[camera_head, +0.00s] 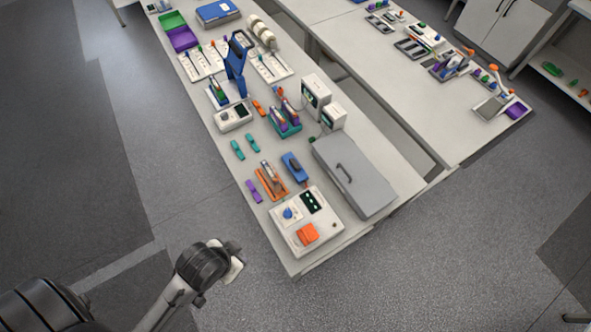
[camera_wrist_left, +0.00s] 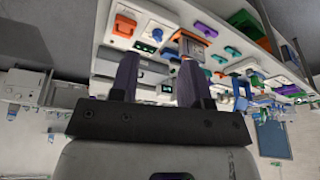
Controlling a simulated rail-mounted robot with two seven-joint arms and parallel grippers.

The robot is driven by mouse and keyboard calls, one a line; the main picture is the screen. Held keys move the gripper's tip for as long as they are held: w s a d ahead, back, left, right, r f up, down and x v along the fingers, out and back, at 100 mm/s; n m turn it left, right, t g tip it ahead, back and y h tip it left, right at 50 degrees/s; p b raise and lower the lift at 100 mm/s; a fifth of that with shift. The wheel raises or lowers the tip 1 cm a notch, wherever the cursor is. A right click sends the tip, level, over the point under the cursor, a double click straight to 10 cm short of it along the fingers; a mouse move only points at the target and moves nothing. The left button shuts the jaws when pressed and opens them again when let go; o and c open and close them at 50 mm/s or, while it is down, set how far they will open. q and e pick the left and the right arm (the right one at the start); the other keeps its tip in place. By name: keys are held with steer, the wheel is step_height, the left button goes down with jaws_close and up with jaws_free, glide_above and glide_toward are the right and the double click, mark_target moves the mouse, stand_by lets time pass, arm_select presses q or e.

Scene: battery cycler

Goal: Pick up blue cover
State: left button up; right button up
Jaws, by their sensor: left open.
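A blue block-like piece (camera_head: 295,167) lies on the near bench, beside an orange holder (camera_head: 271,183). A smaller round blue piece (camera_head: 288,213) sits on a white device (camera_head: 318,232) at the bench's near end. I cannot tell for sure which one is the blue cover. My left gripper (camera_wrist_left: 158,62) is open and empty, with two dark fingers apart. In the head view my left gripper (camera_head: 236,262) is off the bench's near left side, apart from everything. My right gripper is not in view.
An orange block (camera_head: 306,234) sits on the white device. A grey case (camera_head: 355,175) with a handle stands to its right. A purple clip (camera_head: 254,191) and teal clips (camera_head: 245,147) lie along the left edge. Floor left of the bench is clear.

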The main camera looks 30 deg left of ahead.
arm_select(q)
steer(key=shift+o, duration=0.4)
steer(key=o, duration=0.5)
steer(key=shift+c, duration=0.2)
steer(key=shift+o, duration=1.3)
steer(key=shift+d, duration=0.1)
